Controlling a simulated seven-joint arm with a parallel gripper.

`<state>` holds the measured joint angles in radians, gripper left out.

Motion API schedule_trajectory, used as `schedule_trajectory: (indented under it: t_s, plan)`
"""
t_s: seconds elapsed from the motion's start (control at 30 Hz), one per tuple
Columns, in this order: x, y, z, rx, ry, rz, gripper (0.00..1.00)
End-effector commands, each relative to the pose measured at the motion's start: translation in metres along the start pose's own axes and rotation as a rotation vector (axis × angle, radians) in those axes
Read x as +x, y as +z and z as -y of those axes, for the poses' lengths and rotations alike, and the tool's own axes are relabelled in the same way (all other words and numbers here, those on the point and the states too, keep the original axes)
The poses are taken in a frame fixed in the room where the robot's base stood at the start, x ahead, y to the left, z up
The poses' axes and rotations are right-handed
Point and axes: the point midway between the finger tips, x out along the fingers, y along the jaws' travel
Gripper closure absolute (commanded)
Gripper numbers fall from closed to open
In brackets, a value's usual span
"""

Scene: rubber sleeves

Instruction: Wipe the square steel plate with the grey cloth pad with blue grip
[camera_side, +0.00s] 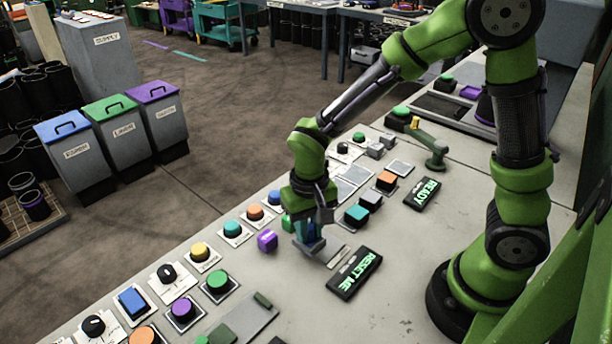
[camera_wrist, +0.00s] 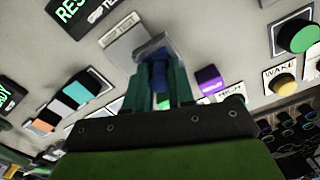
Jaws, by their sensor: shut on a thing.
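My gripper (camera_side: 309,222) points down over the console and is shut on the blue grip of the grey cloth pad (camera_side: 326,252). In the wrist view, the fingers (camera_wrist: 159,80) close on both sides of the blue grip, with the grey pad (camera_wrist: 153,46) beyond the fingertips. The pad is at or just above the console; I cannot tell if it touches. Pale square plates lie behind my gripper in the side view, one of them (camera_side: 400,167) beside the orange button. I cannot tell for certain which one is the steel plate.
A purple cube (camera_side: 267,240) and a green block (camera_side: 288,223) are close left of my gripper. The "RESET ME" sign (camera_side: 355,272) lies in front right, the "READY" sign (camera_side: 423,194) farther right. Buttons and knobs line the console's left edge. The right front surface is clear.

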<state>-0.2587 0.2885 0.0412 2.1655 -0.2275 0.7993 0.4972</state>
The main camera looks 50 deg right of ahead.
Motion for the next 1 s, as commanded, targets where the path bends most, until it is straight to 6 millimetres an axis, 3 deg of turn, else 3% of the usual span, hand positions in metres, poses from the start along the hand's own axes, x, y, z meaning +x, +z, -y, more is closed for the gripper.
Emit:
schedule_trajectory:
  t_s: [1.0]
  plan:
    - [0.02, 0.0, 0.0, 0.0, 0.0, 0.001, 1.0]
